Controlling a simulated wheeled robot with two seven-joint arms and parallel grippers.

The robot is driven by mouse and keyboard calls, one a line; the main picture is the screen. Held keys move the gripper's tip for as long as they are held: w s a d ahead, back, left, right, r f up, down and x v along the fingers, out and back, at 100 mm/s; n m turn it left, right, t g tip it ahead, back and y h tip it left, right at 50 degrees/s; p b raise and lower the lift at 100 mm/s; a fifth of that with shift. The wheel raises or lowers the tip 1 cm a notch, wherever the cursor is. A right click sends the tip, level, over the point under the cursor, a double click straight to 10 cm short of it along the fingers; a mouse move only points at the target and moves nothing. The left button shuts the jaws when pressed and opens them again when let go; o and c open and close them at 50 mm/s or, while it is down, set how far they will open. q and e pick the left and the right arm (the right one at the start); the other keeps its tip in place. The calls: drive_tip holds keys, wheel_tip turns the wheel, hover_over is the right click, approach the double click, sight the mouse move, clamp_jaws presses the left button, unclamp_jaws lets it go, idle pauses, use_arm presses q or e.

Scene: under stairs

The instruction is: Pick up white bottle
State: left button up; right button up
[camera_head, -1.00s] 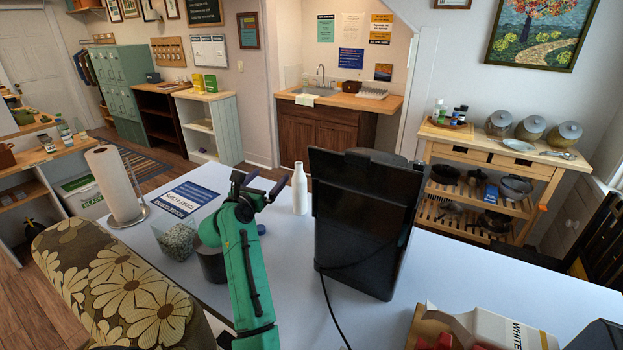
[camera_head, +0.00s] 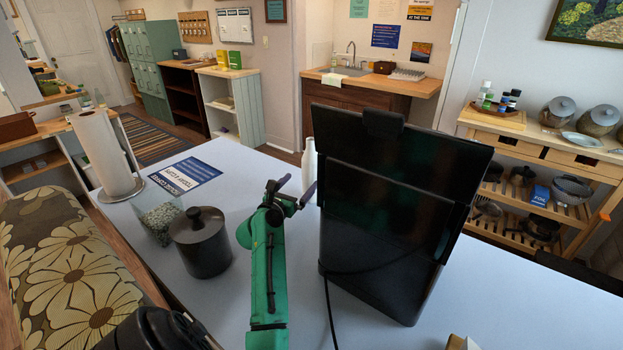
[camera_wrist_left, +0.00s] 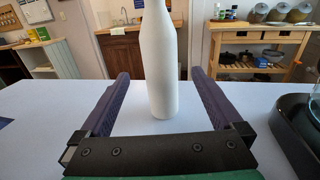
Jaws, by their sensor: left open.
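The white bottle (camera_wrist_left: 161,70) stands upright on the white table (camera_head: 240,165). In the left wrist view it is between and a little beyond the two purple fingers of my open left gripper (camera_wrist_left: 160,85); I see no finger touching it. In the head view most of the bottle (camera_head: 308,160) is hidden behind the black machine and my gripper. My left gripper (camera_head: 293,190) shows there at the end of my green arm, left of the machine. My right gripper is not in view.
The tall black machine (camera_head: 390,220) stands close to the right of my arm, with a cable in front. A dark lidded pot (camera_head: 201,243), a glass container (camera_head: 160,222) and a paper towel roll (camera_head: 101,150) stand left. A blue-and-white sign (camera_head: 186,175) lies flat.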

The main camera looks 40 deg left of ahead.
sight(307, 175)
use_arm(q)
drive_tip(key=x, duration=0.7)
drive_tip(key=shift+w+a+f+p, duration=0.1)
drive_tip(key=shift+w+f+p, duration=0.15)
drive_tip(key=shift+w+p, duration=0.1)
drive_tip(key=shift+s+r, duration=0.1)
clamp_jaws()
drive_tip(key=shift+r, duration=0.1)
